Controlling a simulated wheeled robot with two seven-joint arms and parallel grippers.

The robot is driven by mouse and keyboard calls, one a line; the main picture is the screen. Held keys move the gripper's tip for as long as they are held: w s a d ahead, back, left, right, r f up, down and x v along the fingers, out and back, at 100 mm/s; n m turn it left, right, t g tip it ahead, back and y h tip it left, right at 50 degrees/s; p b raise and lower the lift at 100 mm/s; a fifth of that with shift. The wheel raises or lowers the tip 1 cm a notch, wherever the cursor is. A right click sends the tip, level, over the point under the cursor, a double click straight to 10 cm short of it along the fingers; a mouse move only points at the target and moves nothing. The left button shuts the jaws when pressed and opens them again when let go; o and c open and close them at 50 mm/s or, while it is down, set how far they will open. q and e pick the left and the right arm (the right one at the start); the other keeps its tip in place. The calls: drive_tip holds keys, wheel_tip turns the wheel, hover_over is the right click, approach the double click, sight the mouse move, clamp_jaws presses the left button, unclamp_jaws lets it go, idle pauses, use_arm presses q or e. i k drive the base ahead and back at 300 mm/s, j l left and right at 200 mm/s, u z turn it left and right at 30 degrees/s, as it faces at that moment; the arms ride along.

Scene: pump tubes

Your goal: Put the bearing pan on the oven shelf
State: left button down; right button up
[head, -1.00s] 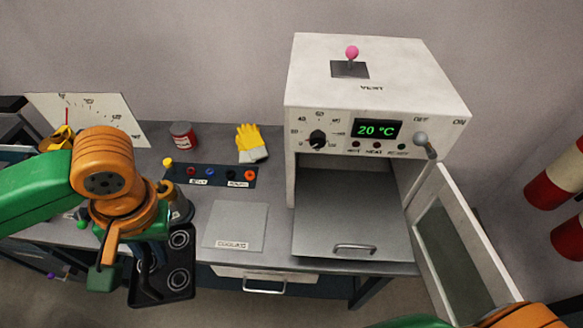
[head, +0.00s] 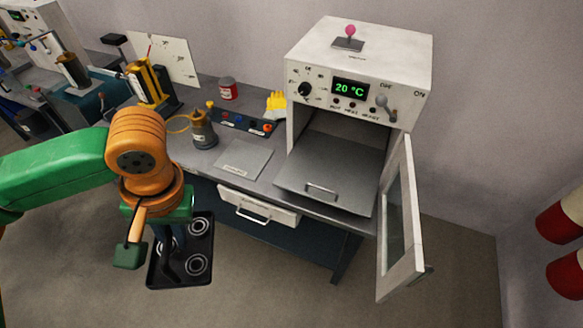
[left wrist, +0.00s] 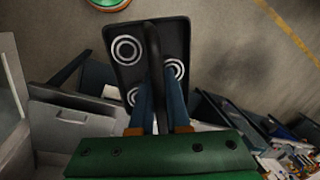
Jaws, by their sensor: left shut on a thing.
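The bearing pan (head: 207,246) is a black tray with several ringed bearings on it, held over the floor in front of the bench. My left gripper (head: 172,246) is shut on its upright handle; this also shows in the left wrist view, with the fingers (left wrist: 157,78) on both sides of the black handle and the pan (left wrist: 118,75) beyond. The arm hides part of the pan in the head view. The oven shelf (head: 340,165) is a bare grey plate with a front handle, sticking out of the open oven (head: 355,65). My right gripper is out of view.
The oven door (head: 398,230) stands open to the right of the shelf. A grey cooling plate (head: 243,159) lies on the bench left of the oven, above a drawer (head: 258,207). The floor right of the pan is clear. Red-and-white cylinders (head: 562,222) are at the far right.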

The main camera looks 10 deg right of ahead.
sight(340, 173)
drive_tip(key=l+u, duration=0.15)
drive_tip(key=l, duration=0.4)
drive_tip(key=k+l+u, duration=0.1)
drive_tip(key=l, duration=0.5)
drive_tip(key=l+u, duration=0.15)
drive_tip(key=l, duration=0.4)
drive_tip(key=k+l+u, duration=0.1)
drive_tip(key=l, duration=0.45)
drive_tip(key=i+l+u, duration=0.35)
drive_tip(key=i+l, duration=0.55)
